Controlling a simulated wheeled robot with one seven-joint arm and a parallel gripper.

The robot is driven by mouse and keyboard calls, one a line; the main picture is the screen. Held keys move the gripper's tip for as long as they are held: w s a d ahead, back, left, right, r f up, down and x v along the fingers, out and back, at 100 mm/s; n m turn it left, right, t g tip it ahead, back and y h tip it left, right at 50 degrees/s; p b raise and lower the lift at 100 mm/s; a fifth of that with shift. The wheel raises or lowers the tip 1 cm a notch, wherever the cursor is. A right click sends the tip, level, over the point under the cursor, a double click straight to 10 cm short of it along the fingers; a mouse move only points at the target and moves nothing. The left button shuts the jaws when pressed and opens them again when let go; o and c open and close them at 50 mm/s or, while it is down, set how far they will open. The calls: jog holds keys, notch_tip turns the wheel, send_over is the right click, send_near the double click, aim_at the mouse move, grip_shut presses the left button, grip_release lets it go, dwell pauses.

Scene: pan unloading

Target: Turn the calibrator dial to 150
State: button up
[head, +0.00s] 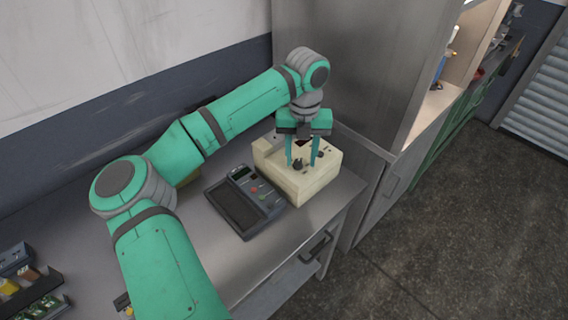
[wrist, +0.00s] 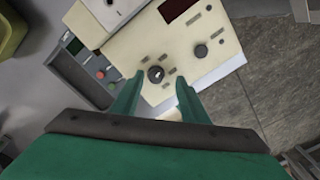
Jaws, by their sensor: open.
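The calibrator (head: 318,185) is a cream box near the right end of the metal bench. In the wrist view its panel (wrist: 128,52) shows a dark dial (wrist: 155,74) with a light mark, a second dark knob (wrist: 201,51) and a dark red display (wrist: 172,9). I cannot read any value. My gripper (head: 302,163) points down over the box with its fingers apart. In the wrist view the fingertips (wrist: 158,82) stand on either side of the dial, slightly short of it. I cannot tell whether they touch it.
A tall metal cabinet (head: 365,60) stands close behind and right. Small bins (head: 28,285) sit at the bench's left. Bare bench (head: 285,240) shows in front of the meter.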

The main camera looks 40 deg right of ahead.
aim_at(300, 163)
notch_tip(300, 163, up, 10)
jog(key=shift+s, duration=0.15)
dwell(0.3)
jog(key=shift+a+r, duration=0.15)
